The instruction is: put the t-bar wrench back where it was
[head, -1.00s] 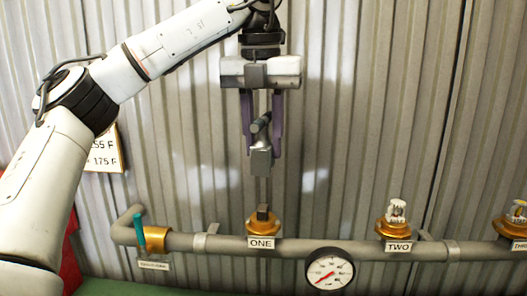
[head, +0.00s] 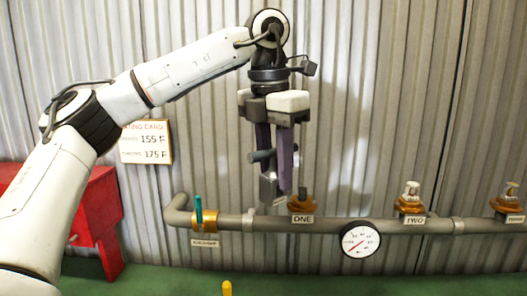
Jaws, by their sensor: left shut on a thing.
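My left gripper (head: 275,178) points down in front of the corrugated wall, with its purple fingers shut on the grey t-bar wrench (head: 268,189). The wrench's cross bar shows between the fingers and its square socket hangs below, partly hidden by a finger. The wrench appears just left of the brass valve marked ONE (head: 302,206), whose short dark stem is bare. I cannot tell how far the wrench is in front of the pipe. My right gripper is not in view.
The grey pipe (head: 350,226) carries valve TWO (head: 411,201), another valve at the right edge, a gauge (head: 360,240) and a teal-handled valve (head: 198,212). A yellow tip (head: 227,288) shows at the bottom.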

